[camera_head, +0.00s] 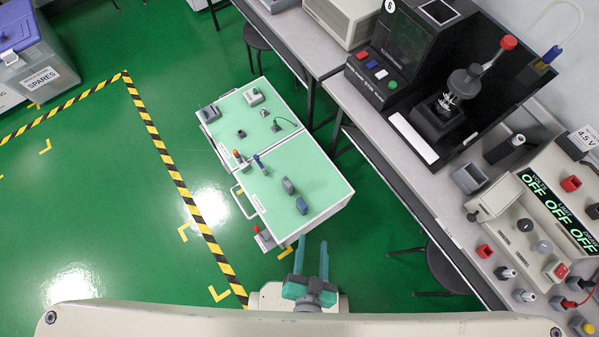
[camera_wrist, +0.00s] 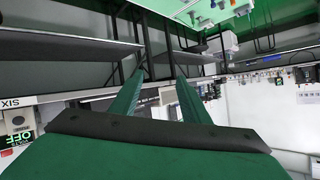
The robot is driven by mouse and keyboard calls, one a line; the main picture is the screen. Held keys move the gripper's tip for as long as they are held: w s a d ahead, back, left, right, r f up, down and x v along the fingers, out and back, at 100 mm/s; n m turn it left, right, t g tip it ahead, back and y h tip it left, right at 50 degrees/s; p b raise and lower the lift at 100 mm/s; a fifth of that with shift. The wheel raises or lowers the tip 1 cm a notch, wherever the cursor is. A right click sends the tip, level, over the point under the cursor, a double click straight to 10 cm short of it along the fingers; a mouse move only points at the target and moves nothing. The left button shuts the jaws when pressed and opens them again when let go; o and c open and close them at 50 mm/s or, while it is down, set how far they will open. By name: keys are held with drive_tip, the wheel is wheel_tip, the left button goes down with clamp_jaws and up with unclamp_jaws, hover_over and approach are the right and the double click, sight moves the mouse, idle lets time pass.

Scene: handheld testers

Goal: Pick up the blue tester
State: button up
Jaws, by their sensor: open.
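The cart (camera_head: 318,185) has a light green top with several small items on it. A small dark blue block (camera_head: 302,206) lies near its front right part. A slim upright item with a blue body (camera_head: 259,163) stands near the cart's middle; I cannot tell for certain which of the two is the blue tester. My gripper (camera_head: 311,250) is at the cart's near side, short of its edge in the picture, with teal fingers apart and nothing between them. Both fingers also show in the wrist view (camera_wrist: 160,78), with no tester between them.
A grey-blue block (camera_head: 288,186) sits close beside the blue block. An orange-topped item (camera_head: 238,156) and a green one (camera_head: 276,126) stand further back. A workbench (camera_head: 440,195) with instruments runs along the right; a stool (camera_head: 447,268) is under it. Open green floor lies left.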

drive_tip(key=d+f+m+g, duration=0.2)
drive_tip(key=f+m, duration=0.2)
drive_tip(key=f, duration=0.5)
drive_tip(key=d+f+m+g, duration=0.2)
drive_tip(key=f+m, duration=0.2)
drive_tip(key=f, duration=0.5)
drive_tip(key=m+t+y, duration=0.2)
drive_tip(key=m+y, duration=0.7)
drive_tip(key=m, duration=0.7)
approach(303, 204)
drive_tip(key=shift+m, duration=0.3)
drive_tip(key=shift+x, duration=5.3)
clamp_jaws()
